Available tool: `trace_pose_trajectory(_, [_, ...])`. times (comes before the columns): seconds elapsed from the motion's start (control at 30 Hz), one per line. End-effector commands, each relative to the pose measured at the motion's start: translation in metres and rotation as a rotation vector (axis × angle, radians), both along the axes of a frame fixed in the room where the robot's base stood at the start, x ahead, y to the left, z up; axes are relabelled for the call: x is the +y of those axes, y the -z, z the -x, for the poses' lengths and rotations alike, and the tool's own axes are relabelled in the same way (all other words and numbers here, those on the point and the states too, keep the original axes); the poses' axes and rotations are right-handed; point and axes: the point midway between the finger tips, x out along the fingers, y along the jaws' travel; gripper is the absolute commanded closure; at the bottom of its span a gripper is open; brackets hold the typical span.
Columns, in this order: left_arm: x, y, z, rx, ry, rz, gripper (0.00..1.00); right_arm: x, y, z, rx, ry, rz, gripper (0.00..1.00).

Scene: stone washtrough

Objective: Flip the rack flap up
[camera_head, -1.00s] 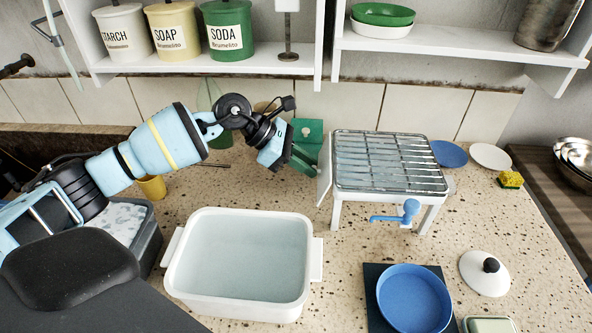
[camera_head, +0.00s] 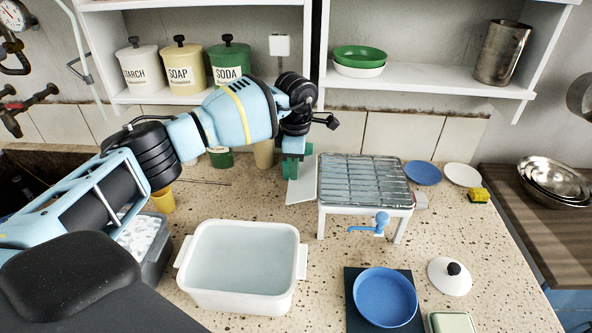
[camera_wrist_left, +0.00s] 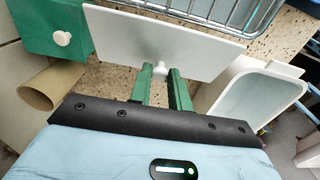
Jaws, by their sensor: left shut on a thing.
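The rack (camera_head: 365,208) is a white stand with a wire grid top, right of centre in the head view. Its white flap (camera_head: 304,186) sticks out from its left side, tilted outward and sloping down. In the left wrist view the flap (camera_wrist_left: 150,40) is a flat white panel with a small white knob (camera_wrist_left: 160,66) at its near edge. My left gripper (camera_head: 291,168) is at the flap's outer edge, and its green fingers (camera_wrist_left: 160,78) are shut on the knob. In the head view the knob is hidden behind the gripper. My right gripper is not in view.
A white basin (camera_head: 240,300) of water stands in front, left of the rack. A shelf (camera_head: 420,84) hangs above the back of the counter.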

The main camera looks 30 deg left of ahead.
Motion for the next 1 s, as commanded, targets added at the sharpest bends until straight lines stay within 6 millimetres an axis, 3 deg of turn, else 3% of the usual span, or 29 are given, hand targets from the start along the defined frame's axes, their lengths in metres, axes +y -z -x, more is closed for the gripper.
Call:
trace_pose_trajectory(0.4, [-0.007,-0.015,-0.004,0.125,0.002,-0.264,1.0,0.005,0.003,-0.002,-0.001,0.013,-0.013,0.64])
trace_pose_trajectory(1.0, [-0.008,-0.02,-0.004,0.17,0.001,-0.353,1.0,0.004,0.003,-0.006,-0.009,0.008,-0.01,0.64])
